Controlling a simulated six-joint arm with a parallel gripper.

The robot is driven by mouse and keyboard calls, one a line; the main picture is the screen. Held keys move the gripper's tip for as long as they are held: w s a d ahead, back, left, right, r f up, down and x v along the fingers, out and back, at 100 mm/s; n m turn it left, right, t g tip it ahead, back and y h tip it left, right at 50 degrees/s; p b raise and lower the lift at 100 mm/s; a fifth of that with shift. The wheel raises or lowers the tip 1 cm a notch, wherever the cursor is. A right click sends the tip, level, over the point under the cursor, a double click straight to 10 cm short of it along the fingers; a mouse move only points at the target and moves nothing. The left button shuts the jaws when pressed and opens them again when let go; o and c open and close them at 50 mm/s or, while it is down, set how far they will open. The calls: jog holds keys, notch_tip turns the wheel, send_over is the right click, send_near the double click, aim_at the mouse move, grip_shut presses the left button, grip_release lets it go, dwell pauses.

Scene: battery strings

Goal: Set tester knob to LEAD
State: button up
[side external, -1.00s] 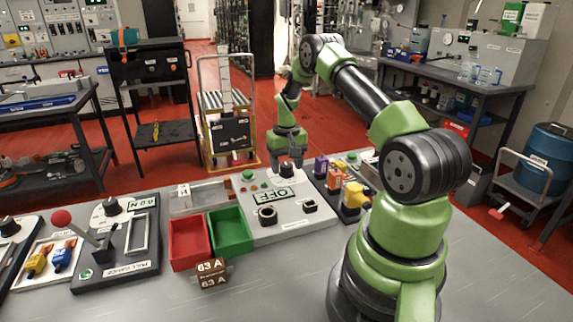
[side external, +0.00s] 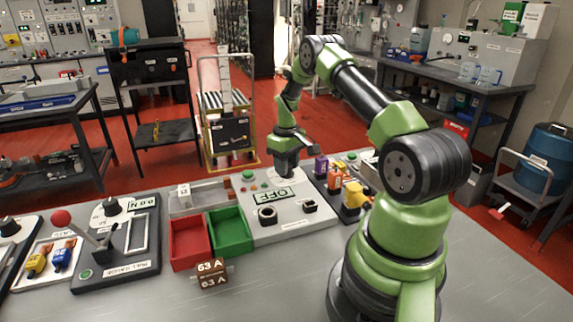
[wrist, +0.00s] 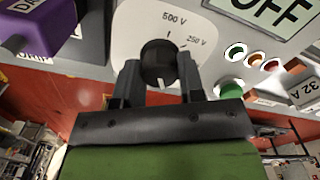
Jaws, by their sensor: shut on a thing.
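My gripper (side external: 287,171) reaches down to the back of a white-topped tester box (side external: 322,222). In the wrist view my gripper (wrist: 160,76) has its two fingers on either side of a round black knob (wrist: 160,55) and is shut on it. A white pointer line on the knob points toward the gripper's side. The dial plate (wrist: 137,30) reads 500 V and 250 V on its far side; no LEAD mark is readable. A green display (wrist: 268,12) reads OFF. In the side view the knob is mostly hidden by my gripper.
A green button (wrist: 231,88) and small coloured lamps (wrist: 250,58) sit beside the dial. A purple part (wrist: 35,25) stands close on the other side. Red (side external: 190,243) and green (side external: 230,234) bins stand left of the box.

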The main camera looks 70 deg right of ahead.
jog(key=n, duration=0.3)
dwell(0.4)
jog(key=o, duration=0.8)
jog(key=shift+c, duration=0.2)
jog(key=shift+r, duration=1.75)
jog(key=shift+r, duration=0.1)
